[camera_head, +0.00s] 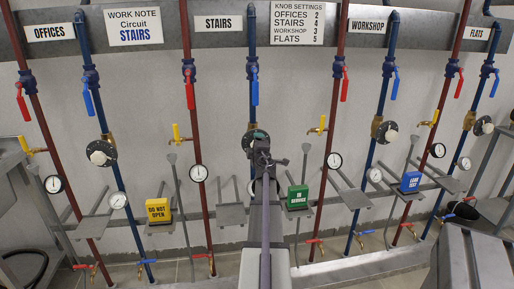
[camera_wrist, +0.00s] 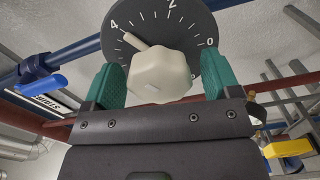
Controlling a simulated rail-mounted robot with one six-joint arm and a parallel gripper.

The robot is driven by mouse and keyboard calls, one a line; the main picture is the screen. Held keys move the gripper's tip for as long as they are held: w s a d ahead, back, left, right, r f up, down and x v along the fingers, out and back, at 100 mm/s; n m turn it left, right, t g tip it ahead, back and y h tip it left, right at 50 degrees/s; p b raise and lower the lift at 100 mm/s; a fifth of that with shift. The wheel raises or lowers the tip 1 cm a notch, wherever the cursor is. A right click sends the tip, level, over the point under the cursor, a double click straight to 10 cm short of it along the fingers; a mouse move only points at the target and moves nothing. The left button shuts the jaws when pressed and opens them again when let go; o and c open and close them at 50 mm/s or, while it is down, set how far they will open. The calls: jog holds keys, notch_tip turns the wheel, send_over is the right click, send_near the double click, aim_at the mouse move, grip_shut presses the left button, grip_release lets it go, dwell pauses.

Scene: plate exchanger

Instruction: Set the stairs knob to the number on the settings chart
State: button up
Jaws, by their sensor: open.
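The settings chart (camera_head: 297,23) on the top board reads OFFICES 2, STAIRS 4, WORKSHOP 3, FLATS 5. The stairs knob (camera_wrist: 160,75) is an off-white faceted knob on a dark dial (camera_wrist: 193,35) marked 4, 2 and 0 where it shows. Its pointer (camera_wrist: 133,41) is turned to about the 4. My gripper (camera_wrist: 163,82) is open, with one green finger on each side of the knob; narrow gaps seem to show, but contact is hard to tell. In the head view my gripper (camera_head: 260,150) hides most of the stairs dial (camera_head: 256,136).
Similar knobs stand on the offices pipe (camera_head: 102,153), workshop pipe (camera_head: 387,132) and flats pipe (camera_head: 483,126). Red and blue pipes with levers and gauges surround my arm. A yellow block (camera_head: 158,211), green block (camera_head: 297,197) and blue block (camera_head: 411,182) stand on small shelves.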

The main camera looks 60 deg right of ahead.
jog(key=v, duration=1)
jog(key=shift+s+a, duration=0.2)
jog(key=shift+s, duration=0.05)
